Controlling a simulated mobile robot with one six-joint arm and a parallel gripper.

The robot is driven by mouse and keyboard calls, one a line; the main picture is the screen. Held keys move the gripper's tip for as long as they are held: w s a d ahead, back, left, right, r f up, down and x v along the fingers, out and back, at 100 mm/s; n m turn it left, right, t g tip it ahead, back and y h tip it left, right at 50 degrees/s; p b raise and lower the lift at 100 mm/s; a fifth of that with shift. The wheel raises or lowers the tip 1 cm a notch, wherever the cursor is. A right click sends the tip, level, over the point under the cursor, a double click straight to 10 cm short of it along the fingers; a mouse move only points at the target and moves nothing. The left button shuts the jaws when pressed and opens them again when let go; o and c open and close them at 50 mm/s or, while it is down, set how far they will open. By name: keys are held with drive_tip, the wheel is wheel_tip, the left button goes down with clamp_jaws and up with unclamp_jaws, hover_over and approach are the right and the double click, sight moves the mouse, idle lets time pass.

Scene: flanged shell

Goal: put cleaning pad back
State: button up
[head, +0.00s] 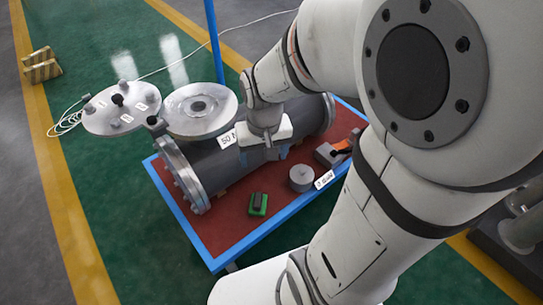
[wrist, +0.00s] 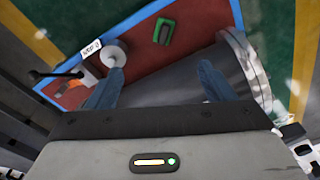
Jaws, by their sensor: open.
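A small dark block with a green base, which looks like the cleaning pad (head: 258,204), lies on the red mat near the front edge of the blue-framed stand. It also shows in the wrist view (wrist: 163,31), at the top middle, beyond my fingertips. My gripper (head: 275,152) is above and beside the grey flanged shell (head: 215,165). In the wrist view my gripper (wrist: 161,77) has its two blue fingers wide apart with nothing between them. The shell (wrist: 228,68) passes behind the right finger. The pad is apart from the fingers.
A grey cylinder (head: 301,178) with a label and a tool with an orange part (head: 335,152) sit right of the pad. A round cover (head: 122,106) and an upright blue post (head: 214,40) stand by the shell. The red mat (head: 225,222) around the pad is bare.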

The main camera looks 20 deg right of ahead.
drive_tip(key=s+r+n, duration=0.1)
drive_tip(key=s+r, duration=0.3)
drive_tip(key=s, duration=0.1)
drive_tip(key=shift+s+r, duration=0.15)
drive_tip(key=shift+r, duration=0.2)
idle(1.2)
